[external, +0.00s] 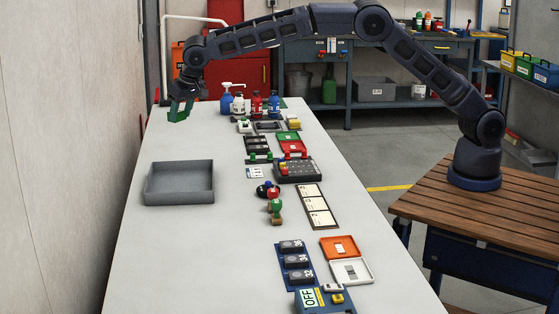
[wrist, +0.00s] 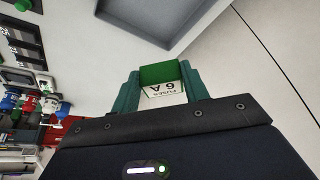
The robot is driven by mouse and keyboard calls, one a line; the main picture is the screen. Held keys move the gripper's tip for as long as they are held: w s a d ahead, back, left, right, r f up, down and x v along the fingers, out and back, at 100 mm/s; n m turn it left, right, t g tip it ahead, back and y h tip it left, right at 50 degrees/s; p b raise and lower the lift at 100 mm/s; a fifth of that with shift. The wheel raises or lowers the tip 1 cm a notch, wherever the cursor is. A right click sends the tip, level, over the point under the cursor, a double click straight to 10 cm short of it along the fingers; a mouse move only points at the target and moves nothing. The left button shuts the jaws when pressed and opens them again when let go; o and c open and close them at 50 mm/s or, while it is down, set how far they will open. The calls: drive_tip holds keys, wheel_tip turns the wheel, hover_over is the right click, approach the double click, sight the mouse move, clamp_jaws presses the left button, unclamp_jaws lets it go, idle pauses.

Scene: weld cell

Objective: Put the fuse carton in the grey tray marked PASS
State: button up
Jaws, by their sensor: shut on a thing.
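The fuse carton (wrist: 161,83) is a small green and white box whose label reads FUSES 6 A, upside down in the wrist view. My gripper (wrist: 161,88) is shut on it, with one green finger on each side. In the external view my gripper (external: 180,110) is at the far left end of the long table, low over its surface; I cannot tell carton from fingers there. The grey tray (external: 180,197) is on the table's left side, nearer the camera than my gripper, and looks empty. It also shows in the wrist view (wrist: 160,14). No PASS mark is readable.
Bottles (external: 257,103) stand at the table's far end, right of my gripper. The wall (external: 70,140) borders the left edge. The table around the grey tray is clear.

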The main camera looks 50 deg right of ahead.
sight(183, 180)
drive_tip(key=shift+w+d+f, duration=0.1)
drive_tip(key=shift+d+f, duration=0.1)
drive_tip(key=shift+f, duration=0.2)
wheel_tip(183, 180, down, 19)
drive_tip(key=shift+f, duration=0.1)
drive_tip(key=shift+f, duration=0.15)
drive_tip(key=o, duration=1)
drive_tip(key=v, duration=1.2)
drive_tip(key=shift+r, duration=0.25)
